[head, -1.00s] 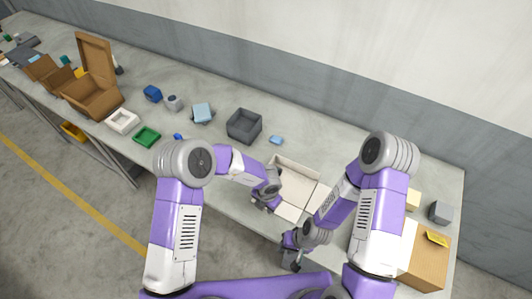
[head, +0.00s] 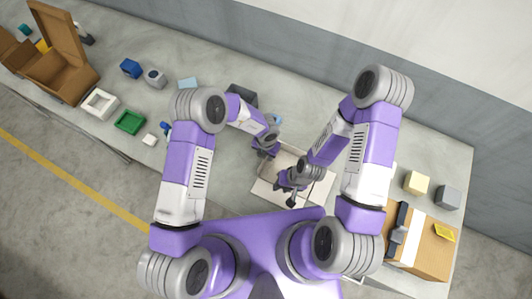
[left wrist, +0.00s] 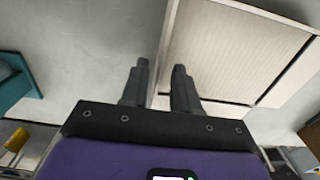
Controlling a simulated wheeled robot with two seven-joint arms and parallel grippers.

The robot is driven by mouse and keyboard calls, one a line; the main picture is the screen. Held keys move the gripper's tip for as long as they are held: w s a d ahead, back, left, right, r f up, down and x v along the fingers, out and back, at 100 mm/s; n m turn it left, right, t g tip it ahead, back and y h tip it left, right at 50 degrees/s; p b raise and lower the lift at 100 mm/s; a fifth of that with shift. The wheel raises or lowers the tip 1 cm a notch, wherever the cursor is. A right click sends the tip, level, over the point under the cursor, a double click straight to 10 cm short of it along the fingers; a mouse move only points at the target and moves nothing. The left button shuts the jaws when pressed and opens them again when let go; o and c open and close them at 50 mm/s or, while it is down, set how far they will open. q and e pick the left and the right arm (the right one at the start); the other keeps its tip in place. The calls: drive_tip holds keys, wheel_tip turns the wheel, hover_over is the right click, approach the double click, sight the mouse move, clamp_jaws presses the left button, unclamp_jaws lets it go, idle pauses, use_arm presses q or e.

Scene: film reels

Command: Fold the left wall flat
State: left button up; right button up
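A cream box with thin walls (head: 284,161) sits on the table in front of me, partly hidden by my arms in the head view. A pale panel (head: 266,191) lies low along its near side. In the left wrist view, the box (left wrist: 235,52) fills the upper right, and its wall edge runs between my left fingers. My left gripper (left wrist: 161,68) is open around that edge; I cannot tell whether either finger touches it. In the head view, my left gripper (head: 264,152) is at the box's left side. My right gripper (head: 290,199) hangs over the near part; its finger gap is unclear.
A dark grey bin (head: 240,94) stands behind the box.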

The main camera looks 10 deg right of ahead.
use_arm(q)
drive_tip(key=shift+w+f, duration=0.1)
drive_tip(key=shift+f, duration=0.55)
use_arm(e)
drive_tip(key=shift+w, duration=0.1)
drive_tip(key=shift+r, duration=0.1)
use_arm(q)
clamp_jaws()
drive_tip(key=shift+a, duration=0.1)
